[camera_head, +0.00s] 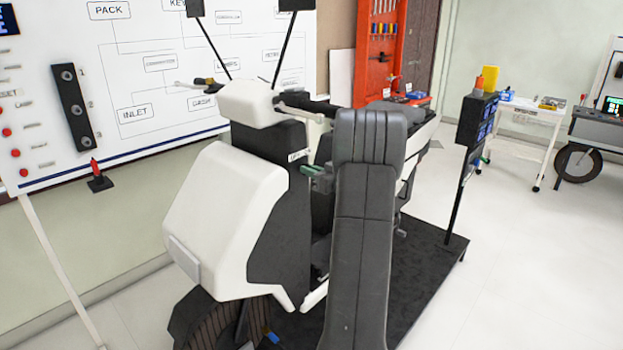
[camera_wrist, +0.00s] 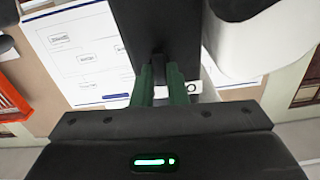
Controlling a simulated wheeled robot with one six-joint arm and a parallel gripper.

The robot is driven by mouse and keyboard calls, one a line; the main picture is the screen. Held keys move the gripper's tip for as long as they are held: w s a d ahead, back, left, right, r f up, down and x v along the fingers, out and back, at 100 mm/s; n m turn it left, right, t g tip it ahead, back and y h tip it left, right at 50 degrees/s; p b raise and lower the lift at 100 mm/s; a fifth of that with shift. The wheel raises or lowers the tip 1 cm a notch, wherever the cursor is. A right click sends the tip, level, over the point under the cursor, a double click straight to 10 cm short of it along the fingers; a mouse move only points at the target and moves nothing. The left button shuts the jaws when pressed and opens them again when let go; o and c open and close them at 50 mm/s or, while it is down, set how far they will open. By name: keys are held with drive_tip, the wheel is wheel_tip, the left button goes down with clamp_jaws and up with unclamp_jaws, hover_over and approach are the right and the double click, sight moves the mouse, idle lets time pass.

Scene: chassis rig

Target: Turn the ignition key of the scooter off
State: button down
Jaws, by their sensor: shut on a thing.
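The scooter (camera_head: 222,205) has a white body and a dark front panel, which also shows in the wrist view (camera_wrist: 152,22). My gripper (camera_head: 312,172) is at this dark panel, just below a small white label (camera_head: 298,155). In the wrist view, the green fingers of my gripper (camera_wrist: 161,72) are closed on a narrow dark piece, the ignition key (camera_wrist: 159,67), against the panel. Most of the key is hidden between the fingers, so its turn angle cannot be told. In the head view my arm hides part of the scooter.
The scooter stands on a dark platform (camera_head: 432,262). A whiteboard with a diagram (camera_head: 165,75) is behind it. A post with a dark screen box (camera_head: 476,122) stands at the right, near a white cart (camera_head: 528,118).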

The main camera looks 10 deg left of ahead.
drive_tip(key=shift+n, duration=0.5)
drive_tip(key=c, duration=1.4)
unclamp_jaws()
drive_tip(key=shift+c, duration=0.2)
drive_tip(key=shift+d, duration=0.1)
drive_tip(key=b+v, duration=0.1)
drive_tip(key=v, duration=1.2)
drive_tip(key=shift+s+d, duration=0.25)
drive_tip(key=shift+s, duration=0.05)
drive_tip(key=shift+a, duration=0.1)
